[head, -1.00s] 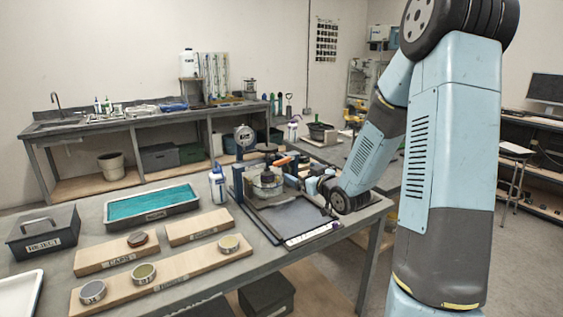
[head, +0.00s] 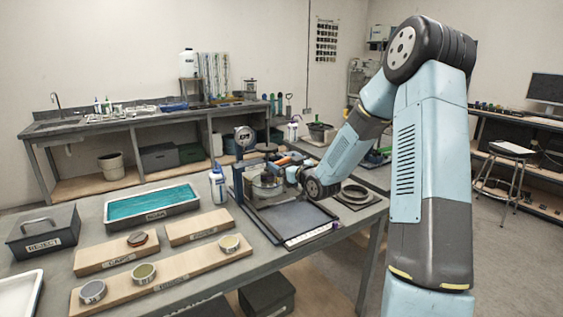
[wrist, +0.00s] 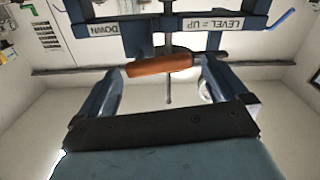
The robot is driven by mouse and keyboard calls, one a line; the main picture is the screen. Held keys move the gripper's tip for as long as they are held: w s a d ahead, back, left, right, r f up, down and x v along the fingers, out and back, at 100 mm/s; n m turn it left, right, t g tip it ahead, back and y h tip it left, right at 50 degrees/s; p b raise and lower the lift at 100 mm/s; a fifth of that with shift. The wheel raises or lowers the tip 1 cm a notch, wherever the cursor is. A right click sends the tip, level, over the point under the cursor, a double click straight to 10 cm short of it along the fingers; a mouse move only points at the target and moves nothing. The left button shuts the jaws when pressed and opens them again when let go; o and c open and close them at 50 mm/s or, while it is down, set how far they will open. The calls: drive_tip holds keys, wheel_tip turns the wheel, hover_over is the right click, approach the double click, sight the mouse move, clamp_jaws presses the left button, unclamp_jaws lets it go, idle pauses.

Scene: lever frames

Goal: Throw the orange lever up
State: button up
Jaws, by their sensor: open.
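The orange lever (head: 283,161) is on the blue frame (head: 238,180) at the back right of the near table. In the wrist view its orange handle (wrist: 160,65) lies nearly level across the gap between my fingertips, with a thin grey rod beside it. My gripper (head: 292,174) is close to the lever at the frame's right side. In the wrist view my gripper (wrist: 162,75) is open, with one finger on either side of the handle. No contact shows, and I cannot tell the depth between them. The frame carries labels reading DOWN and LEVEL = UP.
A round dial gauge (head: 244,136) tops the frame. A white-and-blue bottle (head: 217,186) stands just left of it. A ring-shaped part (head: 355,193) lies at the table's right. Wooden boards with discs, a teal tray (head: 150,205) and a REJECT box (head: 43,232) fill the left.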

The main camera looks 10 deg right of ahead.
drive_tip(key=shift+x, duration=1.3)
